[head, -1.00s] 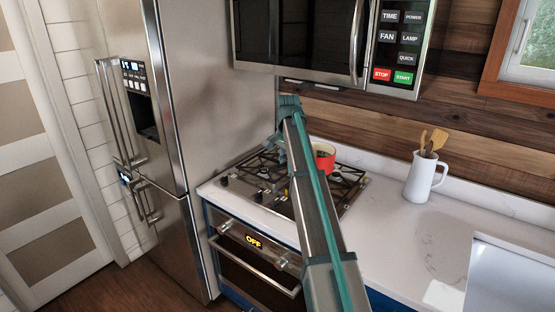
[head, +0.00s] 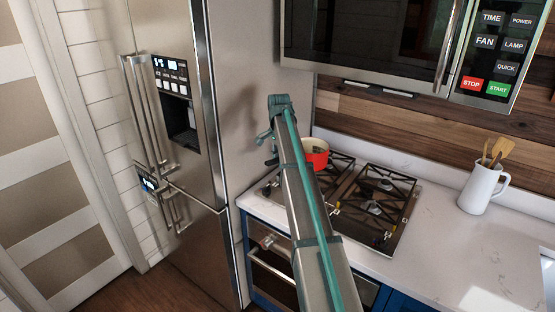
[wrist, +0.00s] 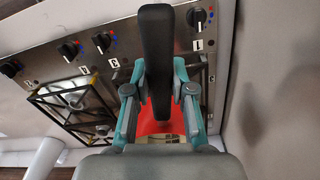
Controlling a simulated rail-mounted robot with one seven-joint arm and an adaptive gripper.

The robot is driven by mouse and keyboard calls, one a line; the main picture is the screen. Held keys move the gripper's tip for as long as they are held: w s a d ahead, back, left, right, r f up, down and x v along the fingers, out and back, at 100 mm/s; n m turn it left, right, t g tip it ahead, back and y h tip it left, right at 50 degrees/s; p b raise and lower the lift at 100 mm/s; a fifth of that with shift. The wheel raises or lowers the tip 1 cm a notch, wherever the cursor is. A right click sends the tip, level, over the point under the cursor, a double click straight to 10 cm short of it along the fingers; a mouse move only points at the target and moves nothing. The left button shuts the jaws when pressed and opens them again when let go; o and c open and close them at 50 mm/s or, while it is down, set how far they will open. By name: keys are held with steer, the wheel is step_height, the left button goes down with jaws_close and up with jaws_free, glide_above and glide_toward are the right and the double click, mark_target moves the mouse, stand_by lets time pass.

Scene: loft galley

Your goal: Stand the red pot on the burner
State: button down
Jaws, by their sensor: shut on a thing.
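The red pot (head: 317,158) shows in the head view just right of my arm, over the left part of the cooktop (head: 391,234). In the wrist view the pot's red body (wrist: 160,127) is partly hidden by my gripper. My gripper (wrist: 160,78) is shut on the pot's long black handle (wrist: 156,45), which lies between its fingers. Right-hand burners (head: 373,207) stand bare. A grate (wrist: 75,100) is bare in the wrist view. I cannot tell whether the pot touches a grate beneath it.
The steel fridge (head: 228,100) stands close to the cooktop's left side. The microwave (head: 375,40) hangs above. A white pitcher with wooden utensils (head: 481,190) stands on the counter to the right. Knobs (wrist: 103,42) line the cooktop's edge.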

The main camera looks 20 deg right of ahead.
steer(key=shift+w+a, duration=0.15)
steer(key=shift+w, duration=0.35)
steer(key=shift+s+f+b, duration=0.25)
steer(key=shift+f+b, duration=0.05)
steer(key=shift+f, duration=0.35)
steer(key=shift+f+b, duration=1.25)
steer(key=shift+f, duration=1.3)
steer(key=c, duration=0.9)
jaws_free()
